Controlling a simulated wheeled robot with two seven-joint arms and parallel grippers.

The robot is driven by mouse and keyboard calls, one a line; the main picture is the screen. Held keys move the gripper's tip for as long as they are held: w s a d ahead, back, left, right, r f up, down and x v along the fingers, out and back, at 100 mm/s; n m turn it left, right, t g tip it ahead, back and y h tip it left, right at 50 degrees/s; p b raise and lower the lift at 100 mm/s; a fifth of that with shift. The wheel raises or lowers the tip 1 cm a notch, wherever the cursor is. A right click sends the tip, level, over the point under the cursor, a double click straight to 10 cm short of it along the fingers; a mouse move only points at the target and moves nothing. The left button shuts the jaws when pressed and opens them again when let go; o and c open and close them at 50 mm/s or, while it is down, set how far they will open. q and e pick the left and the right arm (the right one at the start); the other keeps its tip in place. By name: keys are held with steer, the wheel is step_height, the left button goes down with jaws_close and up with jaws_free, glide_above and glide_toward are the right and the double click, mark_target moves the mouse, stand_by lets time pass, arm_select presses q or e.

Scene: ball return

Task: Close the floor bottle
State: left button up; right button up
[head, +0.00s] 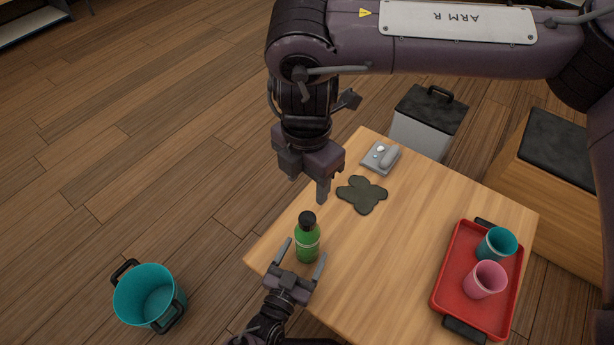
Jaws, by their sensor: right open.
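A green bottle (307,244) with a black cap (307,219) stands upright near the left edge of the wooden table (410,240). The cap sits at the top of the bottle; I cannot tell how tightly it is on. My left gripper (305,258) comes in from the bottom edge, open, with its spread fingers on either side of the lower bottle and gaps showing. My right gripper (306,180) hangs above and behind the bottle, open and empty, pointing down and apart from the cap.
A dark cloth (362,195) and a grey device (381,158) lie toward the table's back. A red tray (463,268) holds a teal cup (497,244) and a pink cup (485,280) at right. A teal bucket (148,296) and a lidded bin (424,128) stand on the floor.

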arm_select(q)
steer(key=v, duration=0.5)
steer(key=shift+s+a+p, duration=0.1)
steer(key=shift+s+p, duration=0.2)
